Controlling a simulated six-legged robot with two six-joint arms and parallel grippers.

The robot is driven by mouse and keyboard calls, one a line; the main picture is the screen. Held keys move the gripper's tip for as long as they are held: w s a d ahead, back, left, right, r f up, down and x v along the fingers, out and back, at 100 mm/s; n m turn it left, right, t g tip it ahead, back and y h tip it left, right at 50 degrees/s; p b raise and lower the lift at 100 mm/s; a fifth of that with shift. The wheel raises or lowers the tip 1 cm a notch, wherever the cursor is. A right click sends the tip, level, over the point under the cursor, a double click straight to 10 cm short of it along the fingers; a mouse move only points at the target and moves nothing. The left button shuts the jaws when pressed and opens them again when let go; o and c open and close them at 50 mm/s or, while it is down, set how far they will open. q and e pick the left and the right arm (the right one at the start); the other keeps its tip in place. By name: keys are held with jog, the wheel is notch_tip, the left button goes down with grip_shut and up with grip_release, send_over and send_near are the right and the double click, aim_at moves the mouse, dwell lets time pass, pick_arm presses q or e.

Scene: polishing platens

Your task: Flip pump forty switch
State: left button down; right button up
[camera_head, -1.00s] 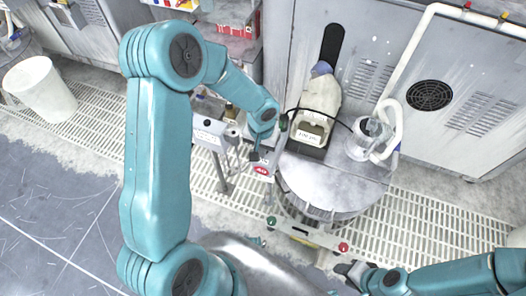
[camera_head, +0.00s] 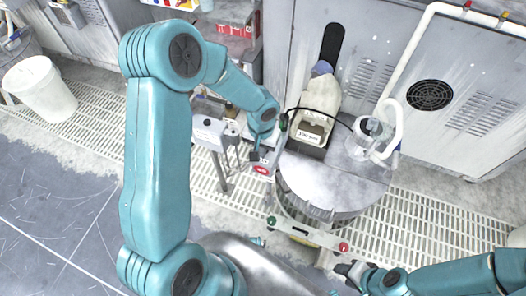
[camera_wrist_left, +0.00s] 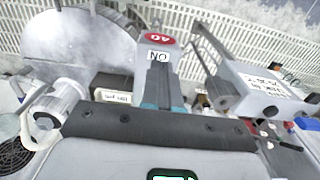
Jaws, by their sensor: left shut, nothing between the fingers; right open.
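The switch box (camera_head: 262,171) with a red oval label stands on the near left side of the round metal drum. In the left wrist view the red oval label (camera_wrist_left: 160,39) appears upside down, seeming to read 40, with a small white ON plate (camera_wrist_left: 158,55) beside it. My left gripper (camera_head: 254,156) is shut and empty, pointing down at the box. Its fingers (camera_wrist_left: 160,82) are right at the ON plate and cover the part behind it; I cannot tell whether they touch. My right gripper (camera_head: 350,268) is open, low near the bottom edge, away from the box.
A white labelled box on a stand (camera_head: 208,133) is close left of my left gripper. A white bucket (camera_head: 40,92) stands far left.

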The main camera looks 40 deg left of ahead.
pick_arm(q)
notch_tip(320, 180, up, 7)
jog(key=p, duration=0.4)
dwell(0.4)
jog(key=shift+d+f, duration=0.1)
jog(key=s+d+f+h+p, duration=0.2)
jog(key=s+d+f, duration=0.2)
jog(key=s+d, duration=0.3)
jog(key=s+d+f+h+p, duration=0.2)
jog(key=s+d+f, duration=0.2)
jog(key=s+d, duration=0.3)
jog(key=shift+s+d+f+m, duration=0.3)
jog(key=shift+s+f+m, duration=0.05)
jog(key=shift+f+m, duration=0.05)
jog(key=shift+s, duration=0.15)
